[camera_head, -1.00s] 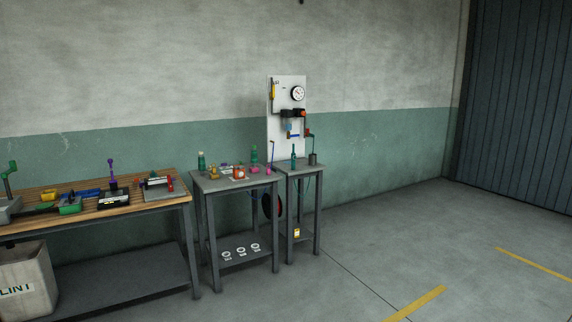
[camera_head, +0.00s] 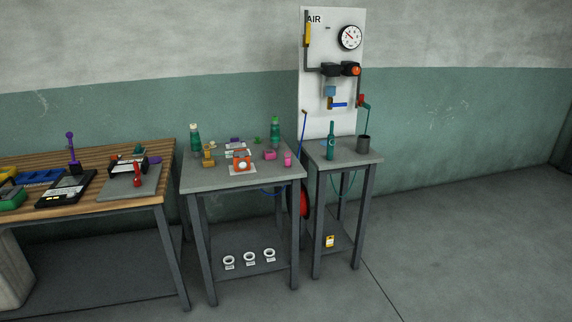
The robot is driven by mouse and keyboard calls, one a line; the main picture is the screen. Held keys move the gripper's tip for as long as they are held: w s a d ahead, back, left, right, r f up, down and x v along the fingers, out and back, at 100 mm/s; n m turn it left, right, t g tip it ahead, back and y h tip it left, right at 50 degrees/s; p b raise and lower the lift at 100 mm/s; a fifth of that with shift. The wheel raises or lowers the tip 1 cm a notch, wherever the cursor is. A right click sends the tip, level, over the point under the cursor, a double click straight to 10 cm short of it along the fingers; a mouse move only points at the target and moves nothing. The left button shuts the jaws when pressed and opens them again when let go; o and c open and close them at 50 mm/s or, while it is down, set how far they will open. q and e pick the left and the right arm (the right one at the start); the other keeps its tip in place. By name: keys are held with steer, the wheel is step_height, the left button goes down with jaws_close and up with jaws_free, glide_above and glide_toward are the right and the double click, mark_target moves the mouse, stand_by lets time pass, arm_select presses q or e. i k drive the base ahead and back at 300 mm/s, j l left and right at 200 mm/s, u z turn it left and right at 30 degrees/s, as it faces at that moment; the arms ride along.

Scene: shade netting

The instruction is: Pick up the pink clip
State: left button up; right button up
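Two small pink things are on the right part of the middle grey table (camera_head: 215,181). One is a low pink block-like piece (camera_head: 270,155); the other is an upright pink piece (camera_head: 287,159) near the right edge. They are too small for me to tell which one is the pink clip. Neither of my grippers is in view.
The middle table also holds green bottles (camera_head: 195,140), a yellow-brown piece (camera_head: 208,156) and an orange device (camera_head: 241,160). A wooden bench (camera_head: 100,203) with tools is left. A narrow stand (camera_head: 345,159) is right, below an air panel (camera_head: 315,95). Floor at right is clear.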

mark_target(287, 159)
steer(key=i+z, duration=0.2)
steer(key=z, duration=0.15)
steer(key=i+j+z, duration=0.15)
steer(key=z, duration=0.25)
